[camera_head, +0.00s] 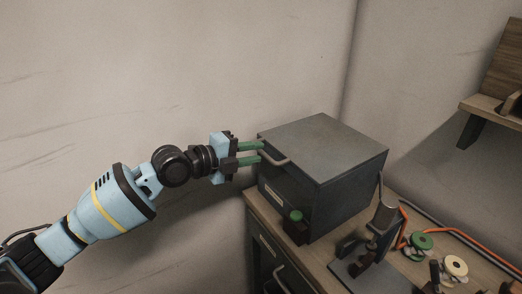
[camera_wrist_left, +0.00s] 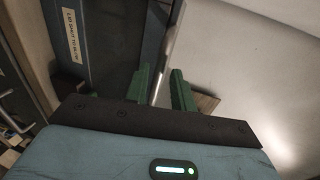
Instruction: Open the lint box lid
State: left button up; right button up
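The lint box (camera_head: 345,190) is a dark grey metal box on the wooden bench, with its flat lid (camera_head: 322,146) lying shut on top. A bar handle (camera_head: 275,157) sits at the lid's front left edge. My left gripper (camera_head: 262,152) reaches in from the left, its two green fingers apart at the left end of this handle. In the left wrist view the fingers (camera_wrist_left: 162,88) stand apart, with a pale metal strip running between them. I cannot tell whether they touch it. A labelled dark face (camera_wrist_left: 95,35) shows behind them. My right gripper is not in view.
A dark block with a green knob (camera_head: 296,215) stands before the box. A wall shelf (camera_head: 485,106) is at upper right.

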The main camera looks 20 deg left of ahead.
aim_at(260, 152)
pick_arm(q)
jog(key=shift+x, duration=1.5)
grip_shut()
